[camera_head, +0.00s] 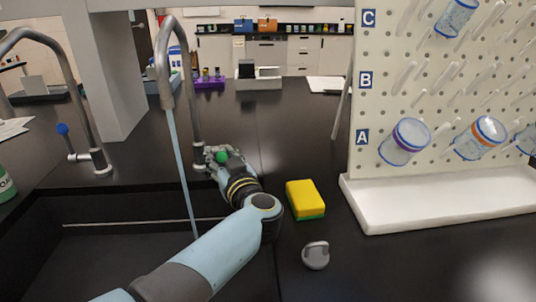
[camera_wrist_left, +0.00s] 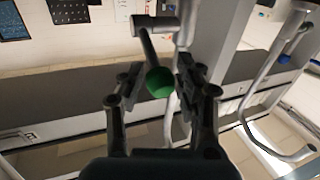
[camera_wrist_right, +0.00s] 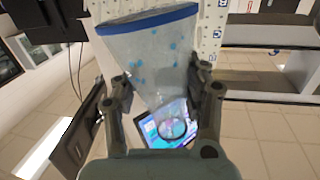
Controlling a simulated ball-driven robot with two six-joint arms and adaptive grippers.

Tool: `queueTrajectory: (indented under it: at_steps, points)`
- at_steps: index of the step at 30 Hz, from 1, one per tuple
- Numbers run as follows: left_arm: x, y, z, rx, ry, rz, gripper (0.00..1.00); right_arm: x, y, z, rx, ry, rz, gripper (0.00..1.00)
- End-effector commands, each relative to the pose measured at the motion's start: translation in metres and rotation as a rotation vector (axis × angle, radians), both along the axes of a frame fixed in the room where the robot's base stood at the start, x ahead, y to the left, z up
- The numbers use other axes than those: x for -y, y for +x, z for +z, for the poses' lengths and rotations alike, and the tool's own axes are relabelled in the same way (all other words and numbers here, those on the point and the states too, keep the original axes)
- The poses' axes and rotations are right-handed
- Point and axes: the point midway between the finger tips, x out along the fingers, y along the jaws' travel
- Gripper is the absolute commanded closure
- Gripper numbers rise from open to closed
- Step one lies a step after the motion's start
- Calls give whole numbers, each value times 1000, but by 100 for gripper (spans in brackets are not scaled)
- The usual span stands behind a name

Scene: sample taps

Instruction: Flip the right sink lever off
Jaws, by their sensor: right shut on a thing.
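The right sink faucet (camera_head: 163,62) has a stream of water (camera_head: 180,160) running from its spout into the sink. Its lever has a green knob (camera_head: 222,157) at the faucet's base. My left gripper (camera_head: 213,154) is at this lever. In the left wrist view the green knob (camera_wrist_left: 159,82) on its grey stem lies between the open fingers of the left gripper (camera_wrist_left: 155,77), nearer the right finger. My right gripper (camera_wrist_right: 160,88) is outside the head view. The right wrist view shows it shut on a clear, blue-rimmed container (camera_wrist_right: 150,55) with blue specks.
The left faucet (camera_head: 75,90) has a blue-knobbed lever (camera_head: 63,129). A yellow-green sponge (camera_head: 304,199) and a grey stopper-like object (camera_head: 316,255) lie on the counter right of my left arm. A white pegboard rack (camera_head: 440,200) with bottles stands at right.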

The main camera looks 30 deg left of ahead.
Motion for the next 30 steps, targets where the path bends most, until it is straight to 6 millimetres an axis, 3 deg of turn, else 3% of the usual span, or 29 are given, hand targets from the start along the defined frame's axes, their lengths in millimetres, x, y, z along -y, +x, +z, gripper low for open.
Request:
queueTrajectory:
  at_steps: [1, 7, 20, 26, 30]
  points:
    - [0, 0, 0, 0, 0, 0, 75, 0, 0, 0, 0, 0, 0, 96]
    - [0, 0, 0, -1, 0, 1, 100, 0, 0, 0, 0, 0, 0, 96]
    - [-1, -1, 1, -7, -4, 3, 100, 0, 0, 5, 1, 0, 0, 96]
    - [-2, 1, 9, -42, -33, 2, 100, 0, 0, 31, 3, 1, 0, 96]
    - [-3, 5, 17, -88, -72, 3, 100, 0, 0, 62, 4, 0, 0, 96]
